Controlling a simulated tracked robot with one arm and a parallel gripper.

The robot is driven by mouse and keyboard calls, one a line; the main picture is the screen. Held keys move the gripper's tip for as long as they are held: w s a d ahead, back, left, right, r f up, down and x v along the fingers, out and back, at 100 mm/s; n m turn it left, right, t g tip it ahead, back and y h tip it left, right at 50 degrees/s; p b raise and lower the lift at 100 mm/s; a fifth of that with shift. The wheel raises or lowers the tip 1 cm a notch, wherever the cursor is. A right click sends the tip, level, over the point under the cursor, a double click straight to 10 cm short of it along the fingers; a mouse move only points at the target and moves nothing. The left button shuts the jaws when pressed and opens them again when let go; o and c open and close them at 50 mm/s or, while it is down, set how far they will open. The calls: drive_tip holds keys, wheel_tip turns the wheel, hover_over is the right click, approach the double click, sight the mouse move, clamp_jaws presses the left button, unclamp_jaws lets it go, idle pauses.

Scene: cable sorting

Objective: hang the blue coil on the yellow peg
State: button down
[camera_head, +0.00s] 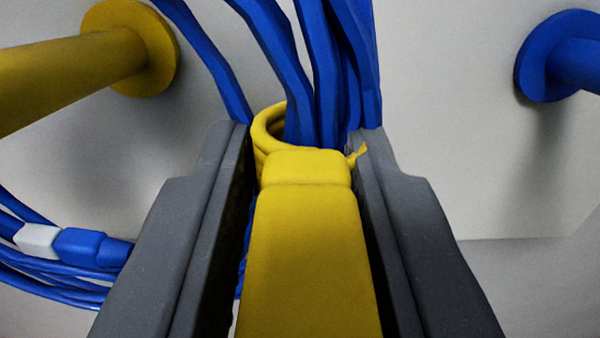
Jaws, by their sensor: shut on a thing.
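My gripper (305,145) has its two dark grey fingers closed around a yellow block (305,250), with a looped yellow band just beyond its end. The strands of the blue coil (330,60) pass through this band and rise out of the top of the view, so I hold the coil there. The top of the coil is out of view. The yellow peg (75,65), with its round flange, is at the upper left, apart from my gripper. One blue strand crosses close to the flange; I cannot tell if they touch.
A blue peg (575,62) with a round flange sticks out of the pale wall (440,140) at the upper right. Blue cable loops with a white and a blue connector (80,246) show at the lower left; I cannot tell if they belong to the held coil.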

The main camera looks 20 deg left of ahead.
drive_tip(key=shift+x, duration=1.05)
drive_tip(key=shift+w+f+b, duration=0.15)
drive_tip(key=shift+f+b, duration=0.3)
drive_tip(key=shift+f, duration=0.3)
drive_tip(key=shift+w+f+b, duration=0.15)
drive_tip(key=shift+f+b, duration=0.25)
drive_tip(key=shift+f, duration=0.4)
drive_tip(key=c, duration=1.1)
unclamp_jaws()
drive_tip(key=shift+c, duration=0.2)
